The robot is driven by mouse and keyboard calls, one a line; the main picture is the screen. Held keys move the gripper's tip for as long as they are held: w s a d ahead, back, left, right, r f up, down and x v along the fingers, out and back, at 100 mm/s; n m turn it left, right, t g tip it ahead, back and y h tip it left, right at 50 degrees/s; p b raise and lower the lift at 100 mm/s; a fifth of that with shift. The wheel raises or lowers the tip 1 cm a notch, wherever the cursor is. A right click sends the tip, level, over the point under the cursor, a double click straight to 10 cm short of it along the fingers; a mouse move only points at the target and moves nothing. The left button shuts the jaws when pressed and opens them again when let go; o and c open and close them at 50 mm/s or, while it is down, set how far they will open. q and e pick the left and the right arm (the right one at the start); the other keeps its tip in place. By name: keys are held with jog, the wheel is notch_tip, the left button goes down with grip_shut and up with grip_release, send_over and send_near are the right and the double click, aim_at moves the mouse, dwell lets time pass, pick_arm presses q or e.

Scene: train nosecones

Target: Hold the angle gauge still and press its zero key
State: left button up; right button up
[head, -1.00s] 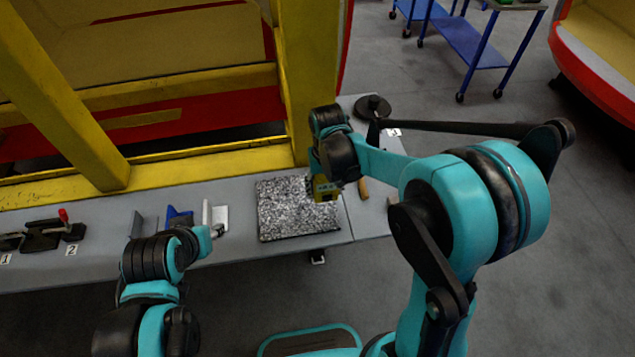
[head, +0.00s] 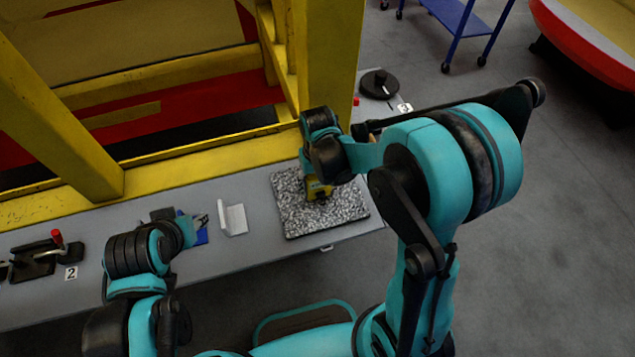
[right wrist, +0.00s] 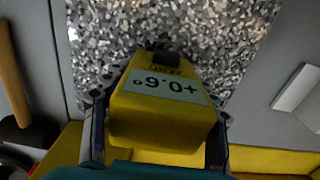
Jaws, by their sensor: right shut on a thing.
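The yellow angle gauge (head: 318,189) is at the middle of the speckled granite plate (head: 345,205). In the right wrist view the gauge (right wrist: 160,122) shows an upside-down display reading +0.6°. A dark key (right wrist: 163,59) with a small yellow label beside it is at its far end. My right gripper (right wrist: 158,135) is shut on the gauge, one finger on each side. I cannot tell whether the gauge touches the plate. My left gripper (head: 199,221) is near the blue block, left of the plate, its fingers too small to judge.
A white angle block (head: 232,219) and a blue block (head: 201,238) stand left of the plate. A lever clamp (head: 35,262) is further left. A black round base (head: 380,84) is at the back right. Yellow posts (head: 335,60) rise behind the bench. A wooden-handled tool (right wrist: 10,75) lies beside the plate.

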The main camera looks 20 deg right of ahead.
jog(key=shift+f, duration=0.1)
jog(key=shift+f, duration=0.15)
dwell(0.4)
jog(key=o, duration=1.8)
jog(key=shift+o, duration=0.2)
jog(key=c, duration=1.4)
jog(key=shift+c, duration=0.2)
